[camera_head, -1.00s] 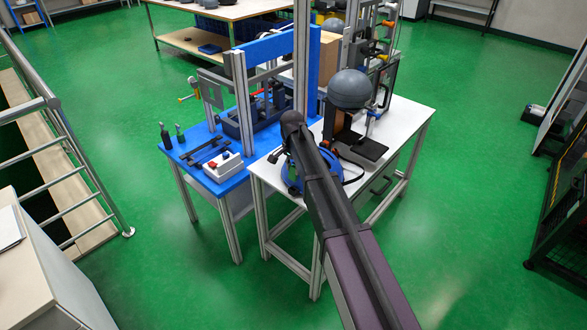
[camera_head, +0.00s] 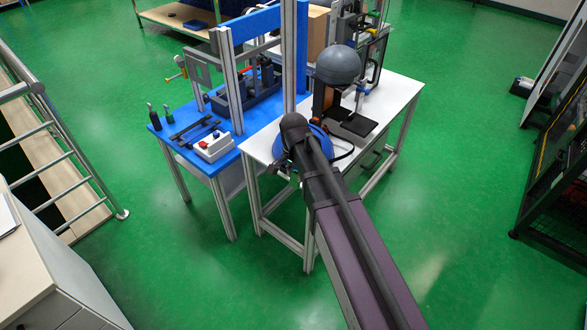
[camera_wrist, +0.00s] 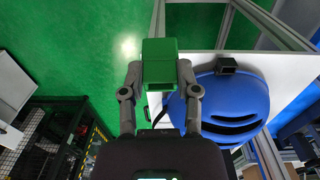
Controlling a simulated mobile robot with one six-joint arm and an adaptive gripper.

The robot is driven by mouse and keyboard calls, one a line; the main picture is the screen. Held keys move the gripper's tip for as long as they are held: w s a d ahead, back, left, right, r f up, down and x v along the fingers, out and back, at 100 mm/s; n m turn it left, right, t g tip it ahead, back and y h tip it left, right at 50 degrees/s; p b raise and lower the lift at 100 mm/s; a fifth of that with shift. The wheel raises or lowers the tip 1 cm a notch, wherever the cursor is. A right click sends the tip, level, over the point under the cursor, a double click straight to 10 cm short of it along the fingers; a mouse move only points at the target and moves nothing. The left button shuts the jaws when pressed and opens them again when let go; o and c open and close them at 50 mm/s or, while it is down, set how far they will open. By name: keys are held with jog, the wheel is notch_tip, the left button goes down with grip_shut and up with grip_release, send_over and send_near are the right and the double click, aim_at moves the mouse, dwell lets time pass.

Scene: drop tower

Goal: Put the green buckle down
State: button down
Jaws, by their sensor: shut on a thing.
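The green buckle (camera_wrist: 159,72) is a boxy green piece in the wrist view. My gripper (camera_wrist: 160,80) is shut on it, with one finger on each side. Below it in the wrist view lie the green floor and the edge of the white table (camera_wrist: 290,71). A blue helmet (camera_wrist: 240,103) with dark slots lies on that table, to the right of the buckle. In the head view my arm hides the gripper and the buckle, and only part of the blue helmet (camera_head: 320,140) shows behind the arm.
A grey dome-shaped headform (camera_head: 338,65) stands over a black plate (camera_head: 353,129) on the white table. A blue table (camera_head: 175,143) to its left carries a white box with a red button (camera_head: 213,146) and dark tools. Metal posts (camera_head: 295,60) rise between the tables.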

aim_at(296, 174)
dwell(0.7)
notch_tip(296, 174, up, 7)
jog(key=p, duration=0.7)
jog(key=shift+d, duration=0.15)
dwell(0.9)
